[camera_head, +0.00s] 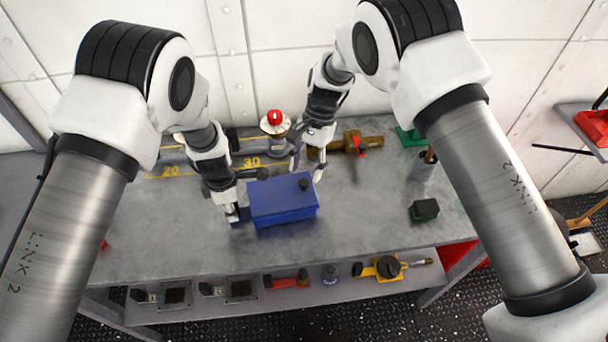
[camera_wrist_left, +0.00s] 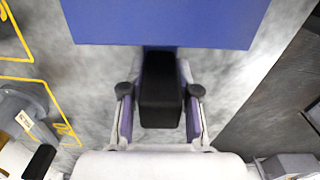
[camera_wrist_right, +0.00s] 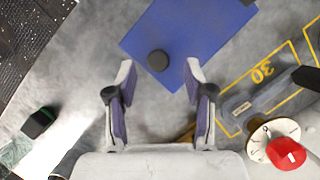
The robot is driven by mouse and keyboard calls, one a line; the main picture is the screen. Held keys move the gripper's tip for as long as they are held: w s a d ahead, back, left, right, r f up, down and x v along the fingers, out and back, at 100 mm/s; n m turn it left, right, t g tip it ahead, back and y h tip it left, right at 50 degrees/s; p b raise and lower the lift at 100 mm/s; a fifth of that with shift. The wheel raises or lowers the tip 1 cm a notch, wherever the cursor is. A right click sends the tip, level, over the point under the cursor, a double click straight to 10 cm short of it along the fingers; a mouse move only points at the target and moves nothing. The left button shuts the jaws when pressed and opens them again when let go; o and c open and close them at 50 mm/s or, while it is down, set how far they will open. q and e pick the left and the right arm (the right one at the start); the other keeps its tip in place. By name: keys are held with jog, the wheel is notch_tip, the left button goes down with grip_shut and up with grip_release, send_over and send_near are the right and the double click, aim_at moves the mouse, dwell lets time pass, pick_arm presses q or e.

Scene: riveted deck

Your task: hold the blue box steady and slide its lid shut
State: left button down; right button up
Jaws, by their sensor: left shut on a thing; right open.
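The blue box (camera_head: 285,216) stands on the grey workbench. Its blue lid (camera_head: 274,196) lies on top and carries a round black knob (camera_head: 303,184) near its right end. I cannot tell whether a gap is left under the lid. My left gripper (camera_head: 233,212) is at the box's left side, shut on a black block-shaped handle (camera_wrist_left: 160,90) that juts from the box. My right gripper (camera_head: 307,166) is open and empty, just behind the box's right end. In the right wrist view the knob (camera_wrist_right: 158,61) appears between its fingertips, apart from them.
A red-topped gauge (camera_head: 274,123) and a brown valve with a red handle (camera_head: 352,143) stand behind the box. A dark green block (camera_head: 424,210) lies to the right. Several tools lie on the shelf (camera_head: 205,309) below. The bench between box and green block is clear.

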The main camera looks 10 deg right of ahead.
jog(key=v, duration=0.9)
pick_arm(q)
jog(key=c, duration=0.8)
grip_release()
jog(key=shift+o, duration=0.2)
jog(key=shift+a, duration=0.1)
pick_arm(e)
jog(key=shift+a, duration=0.1)
